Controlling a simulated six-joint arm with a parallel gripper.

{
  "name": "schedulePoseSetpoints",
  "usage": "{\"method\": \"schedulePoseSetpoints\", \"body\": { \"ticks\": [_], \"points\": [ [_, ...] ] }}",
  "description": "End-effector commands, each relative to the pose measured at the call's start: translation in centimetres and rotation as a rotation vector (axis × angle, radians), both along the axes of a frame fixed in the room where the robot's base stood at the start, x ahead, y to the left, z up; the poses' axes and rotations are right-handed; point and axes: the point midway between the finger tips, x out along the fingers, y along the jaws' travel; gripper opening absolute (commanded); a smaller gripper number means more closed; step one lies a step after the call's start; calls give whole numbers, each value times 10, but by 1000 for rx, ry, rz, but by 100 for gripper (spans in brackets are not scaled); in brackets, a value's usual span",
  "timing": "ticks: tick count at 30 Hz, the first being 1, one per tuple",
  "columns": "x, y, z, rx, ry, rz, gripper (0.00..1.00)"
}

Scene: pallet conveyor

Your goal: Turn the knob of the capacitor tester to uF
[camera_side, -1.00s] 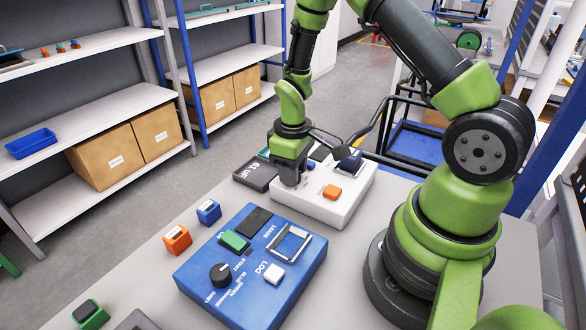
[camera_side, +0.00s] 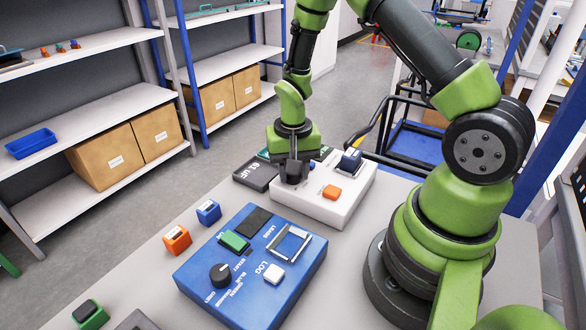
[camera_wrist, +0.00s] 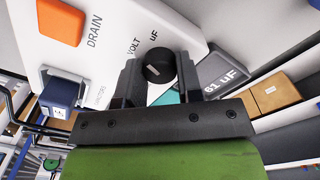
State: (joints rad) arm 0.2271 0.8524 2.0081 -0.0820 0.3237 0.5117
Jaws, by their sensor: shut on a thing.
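The capacitor tester is a white box (camera_side: 345,207) at the back of the table, also large in the wrist view (camera_wrist: 190,30). Its round black knob (camera_wrist: 160,66) has a pale pointer line whose aim I cannot read surely. The labels "VOLT" and "uF" (camera_wrist: 154,36) are printed beside the knob. My gripper (camera_wrist: 159,70) is shut on the knob, one finger on each side; in the side view my gripper (camera_side: 293,180) points down over the tester's left part and hides the knob.
A dark "61 uF" plate (camera_side: 255,175) lies beside the tester. An orange button (camera_side: 331,192), marked DRAIN, and a blue block (camera_side: 350,160) sit on the tester. A blue instrument box (camera_side: 250,285) stands in front, with small orange (camera_side: 177,240) and blue (camera_side: 208,212) blocks left.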

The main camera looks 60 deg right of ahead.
Motion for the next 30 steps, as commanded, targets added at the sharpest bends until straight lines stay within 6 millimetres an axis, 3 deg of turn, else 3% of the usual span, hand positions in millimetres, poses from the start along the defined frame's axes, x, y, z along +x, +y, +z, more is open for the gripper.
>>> {"method": "schedulePoseSetpoints", "body": {
  "ticks": [15, 30],
  "points": [
    [-2, 1, 0, 1, 8, -417, 10],
    [-2, 2, 0, 1, 8, -549, 10]
  ]
}}
